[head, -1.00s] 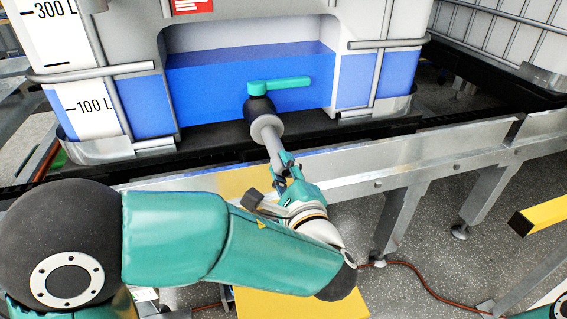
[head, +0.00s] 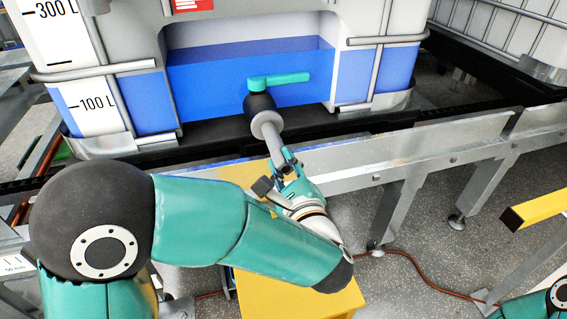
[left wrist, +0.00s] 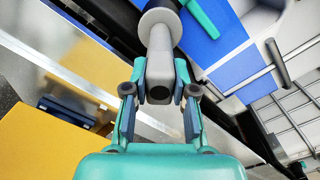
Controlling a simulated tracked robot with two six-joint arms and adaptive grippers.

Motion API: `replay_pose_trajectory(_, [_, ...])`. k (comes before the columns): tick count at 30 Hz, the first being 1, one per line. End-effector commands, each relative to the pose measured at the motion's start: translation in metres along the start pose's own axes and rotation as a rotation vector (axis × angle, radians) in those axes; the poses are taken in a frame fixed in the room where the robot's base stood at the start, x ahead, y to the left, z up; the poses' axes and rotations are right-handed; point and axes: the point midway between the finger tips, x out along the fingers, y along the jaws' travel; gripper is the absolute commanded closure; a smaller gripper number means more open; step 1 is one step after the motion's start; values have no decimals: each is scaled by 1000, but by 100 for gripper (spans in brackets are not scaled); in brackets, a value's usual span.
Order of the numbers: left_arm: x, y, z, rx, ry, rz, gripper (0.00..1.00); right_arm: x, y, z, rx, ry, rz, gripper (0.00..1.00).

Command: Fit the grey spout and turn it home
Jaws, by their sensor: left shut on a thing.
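The grey spout (head: 273,141) has a round collar and a narrower tube. Its collar end sits against the black valve outlet (head: 258,104) on the front of the liquid tote; I cannot tell whether it is seated. The valve's teal handle (head: 280,82) points right. My left gripper (head: 282,163) is shut on the spout's tube near its free end. In the left wrist view the fingers (left wrist: 160,95) stand on both sides of the spout (left wrist: 159,58). My right gripper is not in view.
The tote (head: 346,75) stands on a black base behind a metal rail (head: 420,150). A yellow block (head: 300,295) is below my left arm. A yellow beam (head: 535,210) is at right. An orange hose (head: 420,272) crosses the speckled floor.

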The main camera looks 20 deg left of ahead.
Motion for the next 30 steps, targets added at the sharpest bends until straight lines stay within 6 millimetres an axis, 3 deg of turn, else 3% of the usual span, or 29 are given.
replay_pose_trajectory(21, [0, -3, 2, 329, -3, 1, 100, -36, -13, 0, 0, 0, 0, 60])
replay_pose_trajectory(30, [0, -2, 0, 409, -3, 0, 100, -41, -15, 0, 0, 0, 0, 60])
